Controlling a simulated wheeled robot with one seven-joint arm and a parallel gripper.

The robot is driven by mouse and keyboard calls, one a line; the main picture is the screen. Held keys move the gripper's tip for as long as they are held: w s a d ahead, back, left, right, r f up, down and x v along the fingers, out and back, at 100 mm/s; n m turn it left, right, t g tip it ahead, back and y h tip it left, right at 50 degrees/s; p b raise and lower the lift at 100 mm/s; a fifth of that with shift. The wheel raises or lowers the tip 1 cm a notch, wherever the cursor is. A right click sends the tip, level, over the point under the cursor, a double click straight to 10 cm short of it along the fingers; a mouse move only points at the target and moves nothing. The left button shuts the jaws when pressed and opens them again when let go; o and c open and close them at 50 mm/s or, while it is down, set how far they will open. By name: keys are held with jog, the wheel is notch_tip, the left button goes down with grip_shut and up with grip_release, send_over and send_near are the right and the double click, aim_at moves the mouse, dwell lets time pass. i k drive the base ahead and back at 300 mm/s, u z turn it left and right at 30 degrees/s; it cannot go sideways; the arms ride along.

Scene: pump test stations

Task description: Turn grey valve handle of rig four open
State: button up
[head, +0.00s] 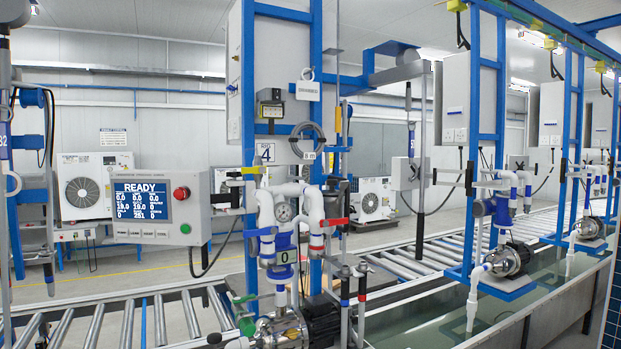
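Rig four stands at centre, marked by a sign with a 4 (266,154) on a blue frame (248,100). Its white pipework (267,210) carries a round gauge (284,212), a blue handle (261,232), a red handle (336,222), a yellow handle (252,170) and a green handle (243,300). I cannot clearly make out a grey valve handle among these small parts, nor whether one is open or closed. A pump (285,329) sits at the rig's foot. My gripper is not in view.
A control panel reading READY (146,200), with a red button (181,193), stands left of the rig. A roller conveyor (130,325) runs past. A water trough (430,320) and more rigs with pumps (510,260) lie to the right.

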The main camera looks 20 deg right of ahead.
aim_at(290, 177)
jog(key=z, duration=0.95)
jog(key=i, duration=0.7)
jog(key=u, duration=0.55)
